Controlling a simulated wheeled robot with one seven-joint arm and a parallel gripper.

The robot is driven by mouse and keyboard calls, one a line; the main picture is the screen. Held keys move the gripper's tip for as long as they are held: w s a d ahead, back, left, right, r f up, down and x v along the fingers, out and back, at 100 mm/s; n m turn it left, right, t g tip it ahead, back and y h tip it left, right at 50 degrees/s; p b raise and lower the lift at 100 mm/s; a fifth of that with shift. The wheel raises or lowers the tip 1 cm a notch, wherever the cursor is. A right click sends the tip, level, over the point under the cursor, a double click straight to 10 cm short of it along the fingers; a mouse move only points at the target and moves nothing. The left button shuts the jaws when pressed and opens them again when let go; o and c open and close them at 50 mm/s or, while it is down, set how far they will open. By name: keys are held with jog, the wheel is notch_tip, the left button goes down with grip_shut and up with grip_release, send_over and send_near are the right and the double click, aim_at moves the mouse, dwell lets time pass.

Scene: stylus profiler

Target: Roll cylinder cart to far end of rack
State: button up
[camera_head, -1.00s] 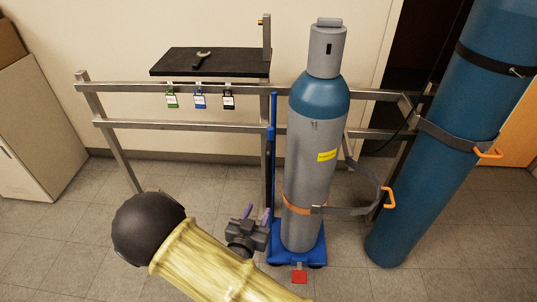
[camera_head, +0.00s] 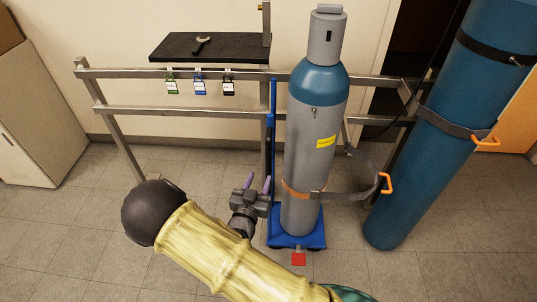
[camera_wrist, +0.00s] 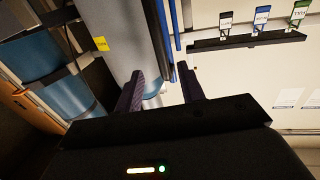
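The cylinder cart has a blue base (camera_head: 284,240) with a red pedal (camera_head: 299,259) at its front and a blue upright handle (camera_head: 270,150) at its left. A grey gas cylinder (camera_head: 306,165) with a blue shoulder and grey cap stands upright on it, with an orange strap around its lower part. The metal rack (camera_head: 180,112) runs behind it. My gripper (camera_head: 257,185) is open, its purple fingers apart, left of the handle and cylinder in the head view. In the wrist view, the gripper (camera_wrist: 160,92) has the blue handle (camera_wrist: 174,75) beyond and between its fingers, apparently not gripped.
A large blue cylinder (camera_head: 420,130) is strapped to the rack's right end. A black shelf (camera_head: 225,48) holds a wrench, with tagged padlocks (camera_head: 200,87) hanging below. A cabinet (camera_head: 40,120) stands at left. The floor along the rack's left part is clear.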

aim_at(268, 158)
jog(key=p+x, duration=0.1)
jog(key=x, duration=1)
jog(key=shift+w+d, duration=0.1)
jog(key=shift+w, duration=0.15)
jog(key=shift+s, duration=0.15)
grip_shut()
